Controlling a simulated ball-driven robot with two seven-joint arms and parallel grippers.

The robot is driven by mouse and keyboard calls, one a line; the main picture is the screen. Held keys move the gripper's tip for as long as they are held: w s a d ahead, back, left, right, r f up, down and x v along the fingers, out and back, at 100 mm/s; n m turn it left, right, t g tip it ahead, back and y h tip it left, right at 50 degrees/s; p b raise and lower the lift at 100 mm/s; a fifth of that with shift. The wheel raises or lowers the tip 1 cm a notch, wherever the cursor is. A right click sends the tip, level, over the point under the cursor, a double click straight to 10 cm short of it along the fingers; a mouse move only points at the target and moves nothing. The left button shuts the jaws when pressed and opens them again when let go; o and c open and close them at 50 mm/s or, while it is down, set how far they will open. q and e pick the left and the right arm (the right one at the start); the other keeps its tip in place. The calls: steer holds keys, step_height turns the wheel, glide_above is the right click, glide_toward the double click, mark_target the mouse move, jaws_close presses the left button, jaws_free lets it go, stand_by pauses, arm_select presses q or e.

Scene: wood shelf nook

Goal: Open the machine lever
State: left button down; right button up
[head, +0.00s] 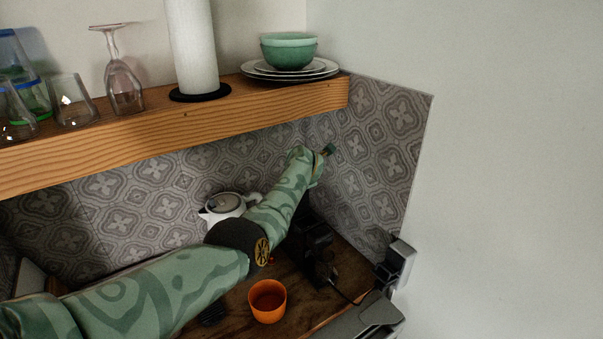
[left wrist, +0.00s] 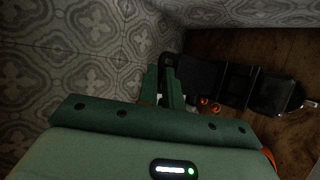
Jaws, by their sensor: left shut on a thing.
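The dark coffee machine (head: 318,243) stands on the wooden counter against the patterned tiles. In the left wrist view its black body (left wrist: 237,80) lies to the right, with two orange knobs beside it. The black machine lever (left wrist: 168,60) shows at the tips of my left gripper (left wrist: 166,82). The green fingers are close together, shut on the lever. My right gripper is in neither view.
An orange cup (head: 267,301) stands in front of the machine, and a white kettle (head: 226,205) behind my forearm. A wooden shelf (head: 180,122) with glasses, a paper roll (head: 192,50), plates and a green bowl (head: 289,51) hangs above. Grey objects (head: 397,262) stand at the counter's right edge.

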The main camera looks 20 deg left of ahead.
arm_select(q)
steer(key=shift+w+a+r, duration=0.1)
steer(key=shift+w+r, duration=0.1)
steer(key=shift+r, duration=0.35)
steer(key=c, duration=1.6)
jaws_free()
steer(key=shift+o, duration=0.3)
steer(key=shift+s+f, duration=0.1)
steer(key=shift+s, duration=0.15)
steer(key=p+v, duration=0.4)
steer(key=v, duration=1.2)
steer(key=shift+s+d, duration=0.2)
